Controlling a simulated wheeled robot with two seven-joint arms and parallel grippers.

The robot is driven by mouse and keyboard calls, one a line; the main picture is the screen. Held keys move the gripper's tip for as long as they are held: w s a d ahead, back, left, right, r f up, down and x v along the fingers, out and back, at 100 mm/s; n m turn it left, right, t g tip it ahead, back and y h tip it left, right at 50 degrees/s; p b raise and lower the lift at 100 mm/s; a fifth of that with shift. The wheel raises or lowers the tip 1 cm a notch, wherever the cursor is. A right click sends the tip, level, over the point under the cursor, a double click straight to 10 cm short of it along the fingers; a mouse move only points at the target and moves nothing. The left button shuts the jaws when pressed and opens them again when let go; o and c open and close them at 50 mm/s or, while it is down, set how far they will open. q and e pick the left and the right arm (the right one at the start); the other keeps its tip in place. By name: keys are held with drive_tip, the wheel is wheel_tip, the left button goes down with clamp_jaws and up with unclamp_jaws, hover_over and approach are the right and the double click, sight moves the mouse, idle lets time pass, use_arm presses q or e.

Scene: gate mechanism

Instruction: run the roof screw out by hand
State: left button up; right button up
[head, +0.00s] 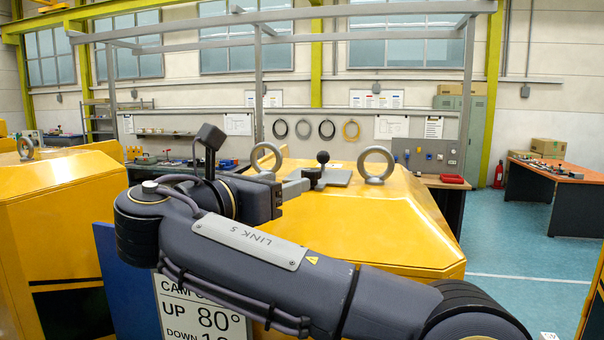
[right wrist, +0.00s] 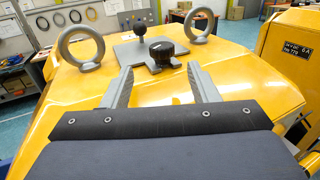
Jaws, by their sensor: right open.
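The roof screw shows as a black ribbed knob (right wrist: 161,48) on a small grey base in the right wrist view. It stands at the near edge of a grey plate (right wrist: 128,50) on the yellow roof (right wrist: 235,75). In the head view the dark knob (head: 312,174) is just beyond my fingertips. My right gripper (right wrist: 159,70) is open and empty, its two grey fingers reaching toward the knob, one on each side. In the head view my right gripper (head: 294,186) is seen from the side. A ball-topped lever (right wrist: 167,25) stands behind the knob. My left gripper is not in view.
Two grey lifting eyes stand on the roof, left (right wrist: 82,46) and right (right wrist: 201,25) of the plate. Grey overhead framing (head: 290,15) spans above. Another yellow housing (head: 60,190) stands at the left. The roof's right side is clear.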

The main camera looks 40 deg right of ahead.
sight(306, 175)
drive_tip(key=shift+p+x, duration=0.3)
drive_tip(key=shift+x, duration=2.85)
drive_tip(key=shift+s, duration=0.1)
drive_tip(key=c, duration=1)
